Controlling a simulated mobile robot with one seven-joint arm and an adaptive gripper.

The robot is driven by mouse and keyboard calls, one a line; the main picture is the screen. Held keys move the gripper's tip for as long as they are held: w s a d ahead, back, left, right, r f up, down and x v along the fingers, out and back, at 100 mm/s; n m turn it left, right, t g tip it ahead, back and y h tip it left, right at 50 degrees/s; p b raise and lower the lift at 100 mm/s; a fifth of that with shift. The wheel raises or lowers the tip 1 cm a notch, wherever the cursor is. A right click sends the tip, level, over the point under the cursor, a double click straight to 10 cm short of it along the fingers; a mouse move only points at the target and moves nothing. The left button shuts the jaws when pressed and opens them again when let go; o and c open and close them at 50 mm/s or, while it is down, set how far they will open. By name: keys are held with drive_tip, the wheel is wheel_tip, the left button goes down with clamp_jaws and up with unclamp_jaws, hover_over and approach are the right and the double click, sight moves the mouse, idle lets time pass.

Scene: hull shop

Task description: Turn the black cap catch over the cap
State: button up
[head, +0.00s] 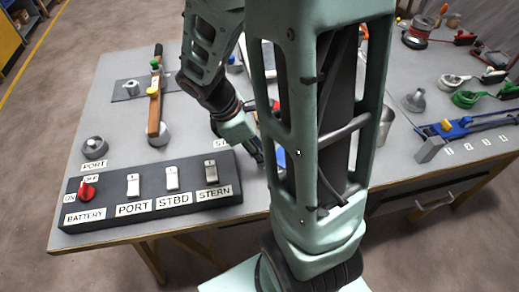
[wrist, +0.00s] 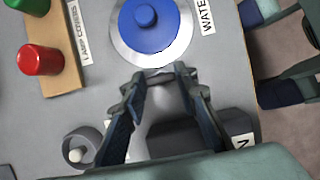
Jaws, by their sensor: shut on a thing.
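The blue cap (wrist: 152,28) with a round blue knob sits in a pale metal ring at the top of the wrist view, beside a label starting "WATE". My gripper (wrist: 160,80) is at the near edge of that ring. Its fingers are closed on a small dark piece, which looks like the black cap catch (wrist: 158,72); the fingers hide most of it. The catch's exact angle cannot be told. The blue centre of the cap looks uncovered. In the head view my gripper (head: 256,150) is low over the table, partly behind my arm.
A black switch panel (head: 225,195) with a red battery switch (head: 86,190) stands at the front of the table (head: 75,145). A red lamp cover (wrist: 40,60) and a green one stand left of the cap. A grey round fitting (wrist: 80,148) is near my left finger.

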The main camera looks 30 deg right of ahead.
drive_tip(key=m+g+p, duration=0.1)
drive_tip(key=m, duration=0.1)
drive_tip(key=m+p, duration=0.1)
drive_tip(key=m, duration=0.1)
drive_tip(key=shift+w+d+r+m+g+y, duration=0.1)
drive_tip(key=shift+m+g+y, duration=0.2)
drive_tip(key=shift+g, duration=0.1)
drive_tip(key=m+g+y+p, duration=0.1)
drive_tip(key=m, duration=0.3)
drive_tip(key=shift+w+d+m, duration=0.1)
drive_tip(key=shift+m, duration=0.2)
drive_tip(key=m+y+p, duration=0.1)
drive_tip(key=m, duration=0.1)
drive_tip(key=m+y, duration=0.1)
drive_tip(key=m, duration=0.1)
drive_tip(key=shift+d+m+g+p, duration=0.1)
drive_tip(key=shift+m+g+p, duration=0.2)
drive_tip(key=shift+p, duration=0.05)
drive_tip(key=shift+d+m+y+p, duration=0.15)
drive_tip(key=shift+m+y, duration=0.3)
drive_tip(key=shift+m, duration=0.6)
drive_tip(key=shift+a+m+y+p, duration=0.15)
drive_tip(key=shift+m+y, duration=0.3)
drive_tip(key=shift+m, duration=0.6)
drive_tip(key=shift+d, duration=0.1)
drive_tip(key=o, duration=1.2)
drive_tip(key=shift+c, duration=0.2)
